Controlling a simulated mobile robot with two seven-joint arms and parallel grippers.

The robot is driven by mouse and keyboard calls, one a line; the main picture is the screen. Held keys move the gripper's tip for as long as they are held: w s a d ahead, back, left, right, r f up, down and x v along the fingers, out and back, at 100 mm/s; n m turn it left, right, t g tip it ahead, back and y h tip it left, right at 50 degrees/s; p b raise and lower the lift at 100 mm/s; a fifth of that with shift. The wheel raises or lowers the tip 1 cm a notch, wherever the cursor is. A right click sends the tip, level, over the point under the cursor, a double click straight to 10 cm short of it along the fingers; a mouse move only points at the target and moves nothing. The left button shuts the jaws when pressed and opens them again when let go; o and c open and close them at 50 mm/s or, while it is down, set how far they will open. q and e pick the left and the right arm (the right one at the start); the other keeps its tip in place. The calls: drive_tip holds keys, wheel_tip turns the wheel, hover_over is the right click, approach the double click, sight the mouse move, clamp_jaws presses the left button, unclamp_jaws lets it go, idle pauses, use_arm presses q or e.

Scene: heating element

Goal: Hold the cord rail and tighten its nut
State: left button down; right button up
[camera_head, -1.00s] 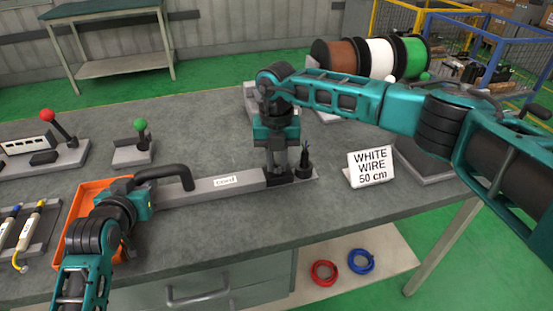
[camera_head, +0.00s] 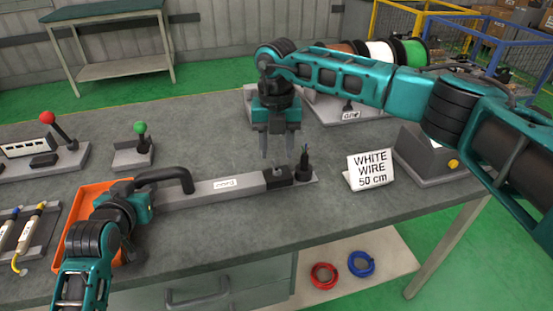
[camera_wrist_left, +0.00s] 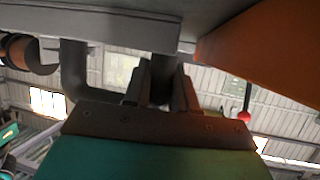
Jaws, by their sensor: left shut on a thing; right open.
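The cord rail (camera_head: 205,191) is a grey bar labelled "cord" lying along the bench. It has a black curved handle (camera_head: 175,173) at its left and a black block (camera_head: 278,178) at its right end. A small round detail shows on top of the block; I cannot tell for sure that it is the nut. My left gripper (camera_head: 148,192) is shut on the handle's left end; in the left wrist view its fingers (camera_wrist_left: 162,82) close around a dark post. My right gripper (camera_head: 277,150) is open, pointing down, empty, above and apart from the block.
A dark cylinder with wire ends (camera_head: 304,172) stands just right of the block. A "WHITE WIRE 50 cm" sign (camera_head: 370,169) stands further right. An orange tray (camera_head: 92,192) lies under my left arm. Lever devices (camera_head: 133,150) stand at the back left. Bench space in front of the rail is clear.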

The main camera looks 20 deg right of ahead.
sight(276, 170)
wheel_tip(276, 170, up, 7)
idle(0.3)
drive_tip(key=shift+r, duration=0.1)
use_arm(q)
drive_tip(key=c, duration=0.8)
unclamp_jaws()
